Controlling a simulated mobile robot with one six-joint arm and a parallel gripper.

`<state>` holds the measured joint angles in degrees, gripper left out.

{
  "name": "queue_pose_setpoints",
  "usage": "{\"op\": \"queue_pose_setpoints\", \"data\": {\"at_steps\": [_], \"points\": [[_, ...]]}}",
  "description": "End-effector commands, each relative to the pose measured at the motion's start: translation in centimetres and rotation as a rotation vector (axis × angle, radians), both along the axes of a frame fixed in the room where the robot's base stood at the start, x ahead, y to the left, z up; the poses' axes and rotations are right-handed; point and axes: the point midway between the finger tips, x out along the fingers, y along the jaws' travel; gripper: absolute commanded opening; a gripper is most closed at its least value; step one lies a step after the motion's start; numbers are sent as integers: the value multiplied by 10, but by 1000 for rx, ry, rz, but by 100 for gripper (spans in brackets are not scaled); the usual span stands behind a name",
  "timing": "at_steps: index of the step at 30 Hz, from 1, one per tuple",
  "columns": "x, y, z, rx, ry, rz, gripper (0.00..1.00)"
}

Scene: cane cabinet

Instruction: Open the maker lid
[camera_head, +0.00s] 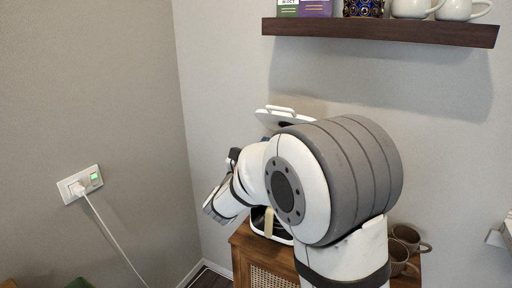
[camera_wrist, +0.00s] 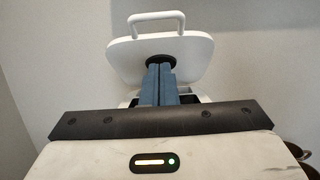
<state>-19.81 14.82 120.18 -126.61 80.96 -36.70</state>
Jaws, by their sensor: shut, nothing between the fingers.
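The maker's white lid (camera_head: 285,118) stands raised and tilted up behind my arm in the head view. The wrist view shows the lid (camera_wrist: 190,50) face on, with a loop handle on its top edge and a dark round spot near its middle. My gripper (camera_wrist: 160,68) is shut and empty. Its blue fingers point at the dark spot, and I cannot tell whether they touch the lid. The maker's body (camera_head: 258,222) shows in part on the cabinet. My arm hides the rest of it and most of the gripper in the head view.
The wooden cabinet with a cane front (camera_head: 243,245) carries the maker. Brown mugs (camera_head: 408,238) stand on its right side. A dark wall shelf (camera_head: 380,32) with boxes and white cups hangs above. A plugged socket (camera_head: 80,185) with a cable is on the left wall.

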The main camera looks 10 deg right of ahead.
Motion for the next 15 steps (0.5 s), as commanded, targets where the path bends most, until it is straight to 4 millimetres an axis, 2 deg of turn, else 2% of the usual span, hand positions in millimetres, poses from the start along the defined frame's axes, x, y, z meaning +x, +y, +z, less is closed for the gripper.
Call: {"op": "queue_pose_setpoints", "data": {"at_steps": [8,10,15], "points": [[45,-33,20,2,0,-1,0],[48,-34,34,3,-2,3,0],[55,-38,49,3,-1,5,0]]}}
